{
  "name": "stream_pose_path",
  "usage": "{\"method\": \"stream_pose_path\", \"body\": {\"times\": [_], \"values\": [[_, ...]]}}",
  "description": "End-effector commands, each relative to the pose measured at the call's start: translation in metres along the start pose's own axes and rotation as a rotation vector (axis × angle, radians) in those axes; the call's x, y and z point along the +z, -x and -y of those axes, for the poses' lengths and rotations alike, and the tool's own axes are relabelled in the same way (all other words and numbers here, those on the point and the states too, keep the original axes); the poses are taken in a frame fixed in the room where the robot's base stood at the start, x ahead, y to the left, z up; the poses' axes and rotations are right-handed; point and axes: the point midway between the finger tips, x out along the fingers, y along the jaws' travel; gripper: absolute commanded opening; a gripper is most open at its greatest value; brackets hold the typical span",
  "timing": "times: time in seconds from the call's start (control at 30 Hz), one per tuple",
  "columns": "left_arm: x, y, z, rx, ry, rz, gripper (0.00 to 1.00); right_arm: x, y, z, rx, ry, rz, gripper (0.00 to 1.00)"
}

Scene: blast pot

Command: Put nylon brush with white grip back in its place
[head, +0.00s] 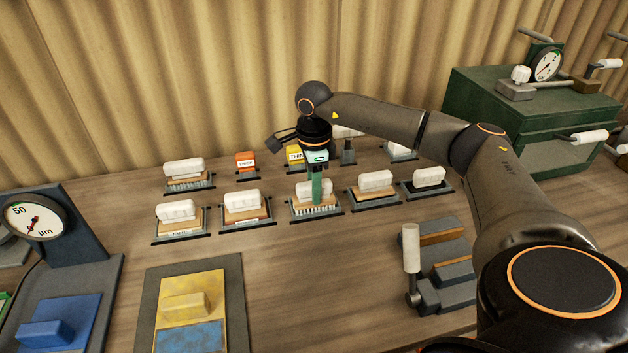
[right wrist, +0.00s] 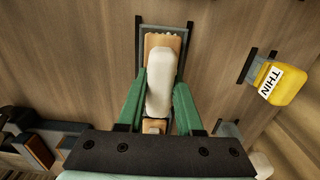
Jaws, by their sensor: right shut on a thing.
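The brush with a white grip (head: 301,189) has a wooden body and pale bristles. It sits at or just over a dark holder (head: 338,210) in the middle of the front row. My right gripper (head: 317,188) points down over it, with its green fingers on the grip. In the right wrist view the white grip (right wrist: 159,85) lies between the two green fingers (right wrist: 160,90), and the dark holder (right wrist: 138,35) frames the wooden body. Whether the bristles rest fully in the holder cannot be told. My left gripper is not in view.
Similar white-gripped brushes (head: 176,211) stand in holders on both sides. Orange (head: 246,161) and yellow (right wrist: 284,82) labelled blocks stand behind. A dark stand with an upright white handle (head: 411,249) is at the front right.

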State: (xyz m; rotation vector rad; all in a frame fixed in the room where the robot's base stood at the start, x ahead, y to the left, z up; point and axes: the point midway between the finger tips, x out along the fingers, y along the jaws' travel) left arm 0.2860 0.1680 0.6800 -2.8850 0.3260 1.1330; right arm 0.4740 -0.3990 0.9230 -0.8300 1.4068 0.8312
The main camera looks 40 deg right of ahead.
Motion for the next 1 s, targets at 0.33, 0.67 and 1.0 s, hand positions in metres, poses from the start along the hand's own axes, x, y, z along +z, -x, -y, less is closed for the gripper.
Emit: {"method": "stream_pose_path", "body": {"times": [0.33, 0.67, 1.0], "values": [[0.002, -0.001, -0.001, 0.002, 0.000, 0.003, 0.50, 0.000, -0.004, 0.000, -0.001, 0.000, 0.001, 0.48], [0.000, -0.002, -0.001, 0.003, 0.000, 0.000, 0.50, 0.000, -0.004, 0.000, -0.001, 0.000, 0.001, 0.70], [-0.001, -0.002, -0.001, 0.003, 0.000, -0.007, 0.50, 0.001, 0.020, 0.001, -0.005, 0.000, 0.004, 0.70]]}}
